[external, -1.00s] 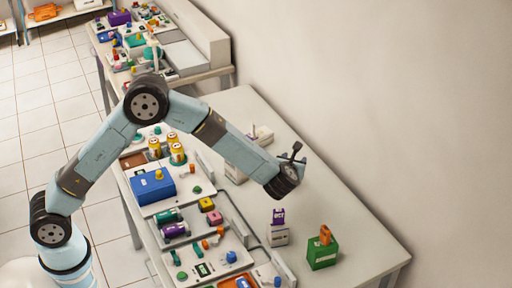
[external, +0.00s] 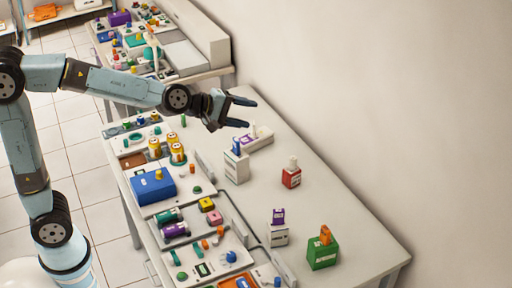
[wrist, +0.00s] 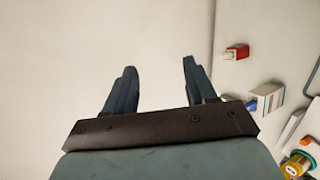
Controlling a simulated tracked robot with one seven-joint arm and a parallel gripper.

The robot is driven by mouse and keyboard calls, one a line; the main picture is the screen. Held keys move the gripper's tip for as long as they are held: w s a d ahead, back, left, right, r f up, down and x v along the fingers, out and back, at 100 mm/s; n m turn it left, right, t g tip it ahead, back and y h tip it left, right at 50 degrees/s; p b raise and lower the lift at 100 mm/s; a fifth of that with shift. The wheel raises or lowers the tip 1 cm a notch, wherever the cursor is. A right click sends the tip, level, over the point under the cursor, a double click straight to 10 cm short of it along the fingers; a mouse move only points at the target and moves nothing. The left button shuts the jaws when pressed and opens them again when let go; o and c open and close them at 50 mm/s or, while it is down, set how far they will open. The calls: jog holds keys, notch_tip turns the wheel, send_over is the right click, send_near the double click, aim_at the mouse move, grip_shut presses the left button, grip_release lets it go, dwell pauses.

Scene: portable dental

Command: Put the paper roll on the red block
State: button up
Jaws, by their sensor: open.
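The red block (external: 291,179) stands on the bare part of the white table, right of the middle. A small white piece, which looks like the paper roll (external: 292,162), sits upright on top of it. In the wrist view the red block (wrist: 239,52) is at the upper right, with the white roll (wrist: 228,55) at its left end. My gripper (external: 250,113) is open and empty, raised above the table and beyond the red block, apart from it. Its two spread fingers (wrist: 159,66) show nothing between them in the wrist view.
A white box with a blue top (external: 236,168) and a white and purple item (external: 258,138) stand near the red block. A purple-topped white box (external: 278,236) and a green box (external: 322,255) are nearer the front. Trays with a blue box (external: 153,188) fill the left side.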

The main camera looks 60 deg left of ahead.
jog(key=s+a+f+m+g, duration=0.2)
jog(key=s+m, duration=0.4)
jog(key=s, duration=0.6)
jog(key=s+a+f+m+g+y, duration=0.1)
jog(key=s+a+f+m+g, duration=0.2)
jog(key=s, duration=1)
jog(key=s+a+f+m+g, duration=0.2)
jog(key=s+a+m, duration=0.4)
jog(key=s, duration=0.6)
jog(key=f+m, duration=0.1)
jog(key=m, duration=0.1)
jog(key=shift+s+a+m+g+y, duration=0.15)
jog(key=shift+a+m+g+y, duration=0.15)
jog(key=shift+y, duration=0.1)
